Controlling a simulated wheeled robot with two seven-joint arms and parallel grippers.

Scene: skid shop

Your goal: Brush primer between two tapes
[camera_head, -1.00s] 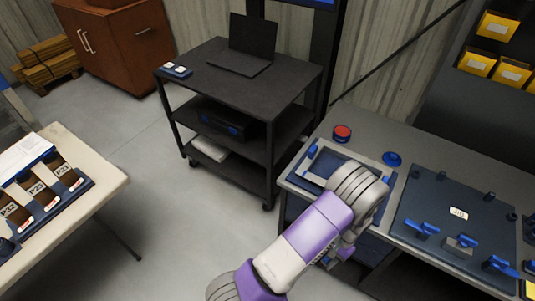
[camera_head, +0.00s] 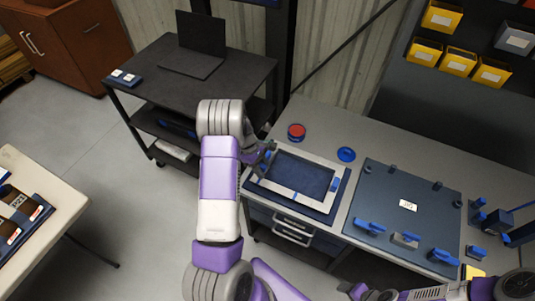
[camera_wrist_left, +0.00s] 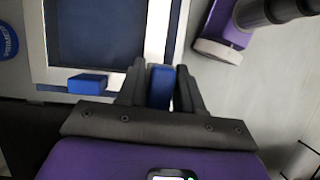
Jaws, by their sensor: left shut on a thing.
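A dark rectangular panel (camera_head: 303,172) with a pale border (camera_head: 270,184) lies on a blue base on the grey bench. The panel also shows in the left wrist view (camera_wrist_left: 97,30). My left gripper (camera_head: 268,152) is at the panel's left edge. In the left wrist view its dark fingers (camera_wrist_left: 160,88) are shut on an upright blue piece (camera_wrist_left: 160,84), beside the pale border. A blue block (camera_wrist_left: 87,83) sits left of the fingers. A red-topped tin (camera_head: 296,131) and a blue lid (camera_head: 346,154) stand behind the panel. My right gripper (camera_head: 362,291) is low at the bottom; its jaws are unclear.
A large dark board (camera_head: 407,222) with blue clamps (camera_head: 370,227) covers the bench to the right. A black cart (camera_head: 225,62) with a laptop stands behind my left arm. Yellow bins (camera_head: 459,62) hang at the back right. A pale table (camera_head: 40,205) stands far left.

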